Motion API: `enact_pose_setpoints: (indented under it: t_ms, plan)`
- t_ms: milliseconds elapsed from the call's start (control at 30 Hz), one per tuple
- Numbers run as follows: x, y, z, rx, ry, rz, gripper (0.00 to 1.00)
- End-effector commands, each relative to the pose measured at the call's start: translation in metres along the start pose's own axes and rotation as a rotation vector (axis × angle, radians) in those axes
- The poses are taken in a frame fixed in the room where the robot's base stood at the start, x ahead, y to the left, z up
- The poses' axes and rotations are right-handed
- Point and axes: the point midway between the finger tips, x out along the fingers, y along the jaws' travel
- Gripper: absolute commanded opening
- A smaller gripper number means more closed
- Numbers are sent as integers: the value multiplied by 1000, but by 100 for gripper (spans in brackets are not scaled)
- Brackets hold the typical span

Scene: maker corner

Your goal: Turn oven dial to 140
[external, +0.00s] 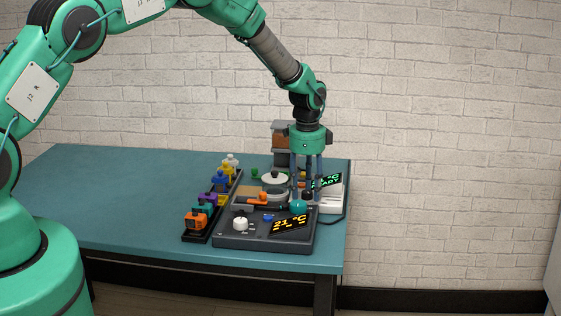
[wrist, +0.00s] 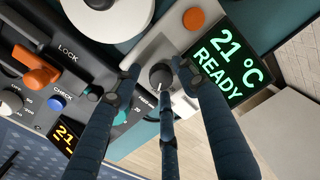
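A small black dial (wrist: 160,75) with a pale pointer mark sits on a light grey unit beside a green-lit display (wrist: 228,62) reading "21 °C READY". My gripper (wrist: 157,80) points down over this dial, its three dark blue fingers spread around it. Gaps show between the dial and the left and right fingertips, so it looks open; whether the middle finger touches the dial I cannot tell.
A dark panel (external: 226,240) in front carries an amber "21 °C" display (external: 290,225), a white knob (external: 240,223), an orange lever (external: 259,199) and a teal dome (external: 298,206). A rack of coloured pieces (external: 190,238) stands left. The teal table is clear further left.

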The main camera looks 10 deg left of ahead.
Motion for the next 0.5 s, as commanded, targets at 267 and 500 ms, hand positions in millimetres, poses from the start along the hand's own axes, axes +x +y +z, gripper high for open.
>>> enact_pose_setpoints:
  t_ms: [267, 500]
  plan:
    - [-1, 0, -1, 0, 1, -1, 44]
    - [-9, -1, -1, 0, 1, -2, 44]
